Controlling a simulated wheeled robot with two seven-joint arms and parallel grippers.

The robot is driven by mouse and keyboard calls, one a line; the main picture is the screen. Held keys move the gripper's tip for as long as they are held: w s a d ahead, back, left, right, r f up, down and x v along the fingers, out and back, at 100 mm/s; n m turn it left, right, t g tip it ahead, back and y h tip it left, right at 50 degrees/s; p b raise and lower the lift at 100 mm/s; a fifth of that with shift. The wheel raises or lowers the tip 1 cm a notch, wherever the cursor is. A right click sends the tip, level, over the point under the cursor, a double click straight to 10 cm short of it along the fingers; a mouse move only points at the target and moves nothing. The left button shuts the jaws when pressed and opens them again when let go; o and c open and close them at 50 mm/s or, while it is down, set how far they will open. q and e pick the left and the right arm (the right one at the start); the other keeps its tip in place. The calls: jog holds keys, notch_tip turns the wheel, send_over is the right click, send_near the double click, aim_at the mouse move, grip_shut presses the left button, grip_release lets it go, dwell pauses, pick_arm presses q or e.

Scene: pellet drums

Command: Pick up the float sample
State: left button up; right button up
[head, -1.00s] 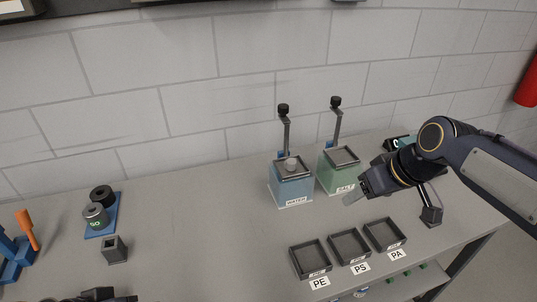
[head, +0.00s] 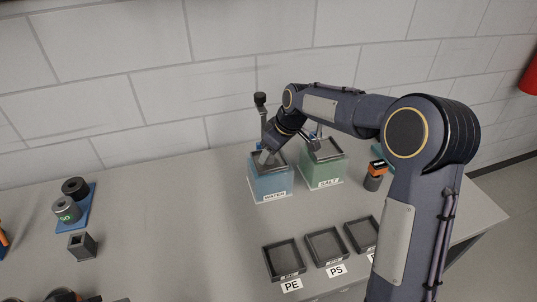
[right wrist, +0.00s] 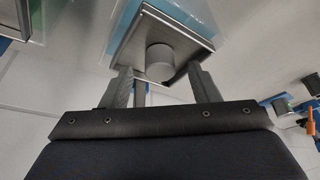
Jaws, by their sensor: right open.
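The float sample, a small grey cylinder (right wrist: 160,62), shows in the right wrist view at the opening of the blue water tank (head: 271,183). My right gripper (head: 266,157) is over this tank in the head view, pointing down at its top. In the right wrist view my right gripper (right wrist: 160,84) is open, with one finger on either side of the cylinder and a gap to each. In the head view the gripper hides the cylinder. A dark part at the bottom left edge (head: 65,296) seems to be my left gripper; its fingers cannot be made out.
The green salt tank (head: 322,166) stands just right of the water tank. Trays labelled PE (head: 284,259), PS (head: 326,246) and PA (head: 361,233) lie in front. A blue rack (head: 87,208) and a dark square holder (head: 82,246) stand left.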

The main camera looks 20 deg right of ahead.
jog(key=shift+w+a+f, duration=0.1)
jog(key=shift+w+f, duration=0.05)
jog(key=shift+f, duration=0.4)
jog(key=c, duration=1.1)
jog(key=shift+r, duration=0.15)
